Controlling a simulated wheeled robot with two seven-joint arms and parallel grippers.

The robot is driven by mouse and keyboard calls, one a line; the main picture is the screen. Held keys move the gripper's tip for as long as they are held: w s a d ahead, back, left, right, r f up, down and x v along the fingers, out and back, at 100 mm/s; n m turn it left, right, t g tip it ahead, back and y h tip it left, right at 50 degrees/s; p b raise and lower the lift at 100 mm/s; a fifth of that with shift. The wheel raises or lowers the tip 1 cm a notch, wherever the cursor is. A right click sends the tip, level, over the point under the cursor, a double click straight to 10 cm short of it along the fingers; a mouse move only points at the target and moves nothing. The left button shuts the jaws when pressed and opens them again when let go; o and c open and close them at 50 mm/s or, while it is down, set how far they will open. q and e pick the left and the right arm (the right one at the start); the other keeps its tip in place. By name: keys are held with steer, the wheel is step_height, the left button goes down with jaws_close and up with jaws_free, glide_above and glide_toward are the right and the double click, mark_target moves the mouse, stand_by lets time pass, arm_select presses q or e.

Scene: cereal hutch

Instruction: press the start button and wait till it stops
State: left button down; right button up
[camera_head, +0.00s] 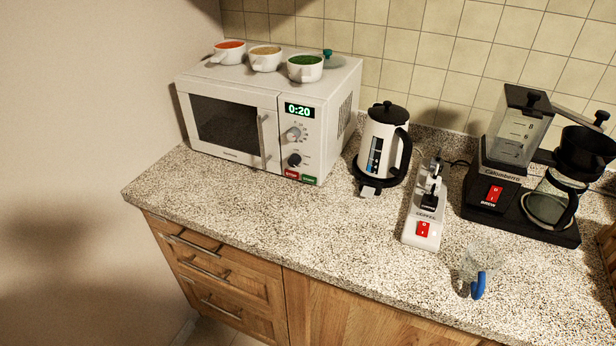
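A white microwave (228,85) stands at the back left of the counter with its door closed. Its display (299,110) reads 0:20 in light digits. Below two knobs, a red button (291,174) and a green button (309,179) sit side by side at the bottom of the control panel. The lettering on them is too small to read, so I cannot tell from it which is start. Neither of my grippers is in view.
Several white cups (265,63) stand on the microwave. A clear glass with a blue handle (478,286) is near the front edge. The counter before the microwave is clear.

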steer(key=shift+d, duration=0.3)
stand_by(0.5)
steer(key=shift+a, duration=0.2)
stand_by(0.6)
